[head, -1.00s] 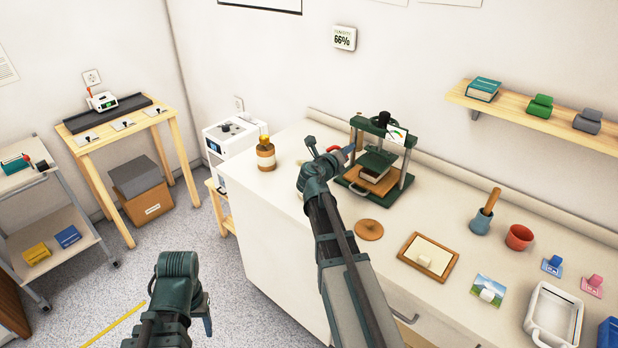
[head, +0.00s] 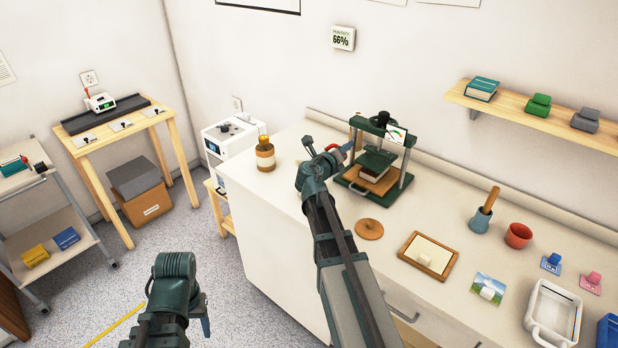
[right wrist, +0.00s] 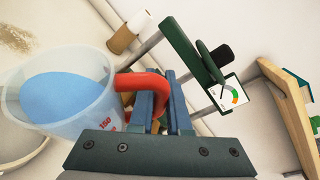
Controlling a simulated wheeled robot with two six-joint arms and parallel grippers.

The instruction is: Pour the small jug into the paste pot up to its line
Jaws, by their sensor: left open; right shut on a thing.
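A clear jug with a red handle (right wrist: 140,84) and red markings holds blue liquid (right wrist: 65,97) in the right wrist view. My right gripper (right wrist: 160,103) is shut on the handle. In the head view that gripper (head: 334,152) is over the counter, left of the press, and my arm hides most of the jug. A pale curved rim (right wrist: 20,160) shows below the jug in the wrist view; I cannot tell if it is the paste pot. No pot with a visible line shows in the head view. My left gripper (head: 205,312) is open and empty, low over the floor.
A green press (head: 378,165) stands close right of my right gripper. An amber bottle (head: 265,155) is to its left. A cork disc (head: 369,229), framed board (head: 428,255), blue-grey pot (head: 480,221) and terracotta pot (head: 518,236) stand on the counter.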

